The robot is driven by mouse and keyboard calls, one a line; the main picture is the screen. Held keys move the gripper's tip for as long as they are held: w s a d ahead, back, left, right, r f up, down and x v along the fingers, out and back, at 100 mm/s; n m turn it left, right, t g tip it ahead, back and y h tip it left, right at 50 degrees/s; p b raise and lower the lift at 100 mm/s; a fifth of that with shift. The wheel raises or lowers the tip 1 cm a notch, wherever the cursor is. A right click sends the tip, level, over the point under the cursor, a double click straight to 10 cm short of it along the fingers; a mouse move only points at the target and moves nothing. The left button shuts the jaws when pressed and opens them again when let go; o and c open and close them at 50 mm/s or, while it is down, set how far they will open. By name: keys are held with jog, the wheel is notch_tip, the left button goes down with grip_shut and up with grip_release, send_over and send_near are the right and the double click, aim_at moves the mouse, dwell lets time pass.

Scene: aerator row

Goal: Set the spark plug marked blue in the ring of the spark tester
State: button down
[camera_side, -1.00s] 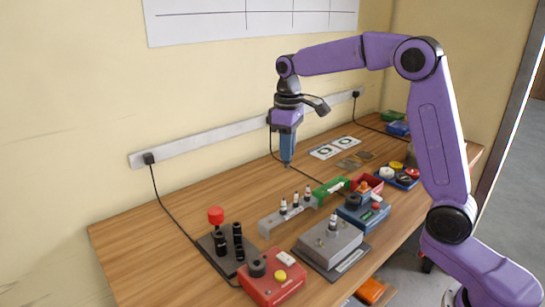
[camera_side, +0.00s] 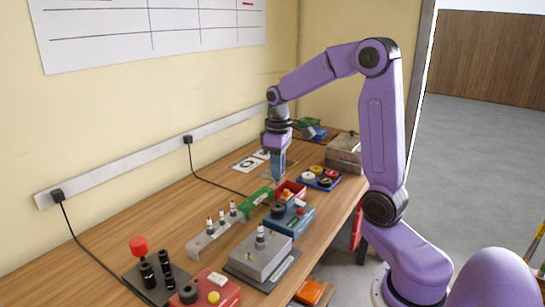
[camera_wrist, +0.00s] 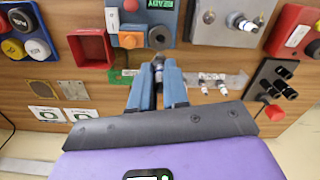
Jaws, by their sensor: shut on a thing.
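My gripper (camera_wrist: 158,82) is shut on a small pale metallic piece (camera_wrist: 158,63), apparently a spark plug, mostly hidden between the fingers; no colour mark can be read. In the side view my gripper (camera_side: 278,182) hangs above the bench beside a green block (camera_side: 257,199). A blue box (camera_side: 291,222) with a black ring (camera_side: 278,210) stands in front of it; its ring (camera_wrist: 160,37) shows ahead of the fingertips in the wrist view. This may be the spark tester. Several spark plugs (camera_side: 221,216) stand in the grey rack (camera_side: 203,243).
A grey block (camera_side: 268,262) holds an upright plug. A red box (camera_side: 216,291) has another black ring and yellow button. A stand with black posts (camera_side: 146,272) and red knob is at front left.

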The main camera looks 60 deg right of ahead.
aim_at(278, 185)
jog(key=shift+f, duration=3.1)
jog(key=shift+f, duration=1.4)
jog(key=c, duration=1)
grip_release()
jog(key=shift+c, duration=0.2)
jog(key=shift+r, duration=3.5)
